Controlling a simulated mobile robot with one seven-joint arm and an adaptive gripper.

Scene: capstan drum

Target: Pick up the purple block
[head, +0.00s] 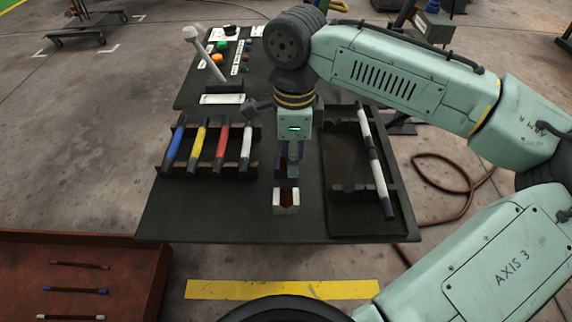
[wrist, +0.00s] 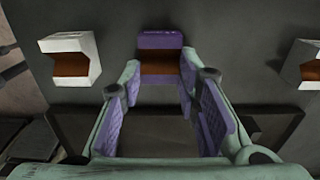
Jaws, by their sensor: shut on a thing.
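The purple block (wrist: 160,42) is a notched block with a brown inner face. In the wrist view it sits at the top middle, between the tips of my gripper (wrist: 160,75). The gripper's two fingers have purple pads and are shut on the block's sides. In the head view my gripper (head: 291,168) points down over the dark table, and only part of the purple block (head: 278,166) shows beside the fingers. I cannot tell whether the block touches the table.
A white notched block (head: 286,201) stands just in front of my gripper. The wrist view shows white blocks at left (wrist: 70,58) and right (wrist: 301,65). A rack of coloured rods (head: 209,172) is left; a dark tray (head: 348,220) with a white rod (head: 373,150) is right.

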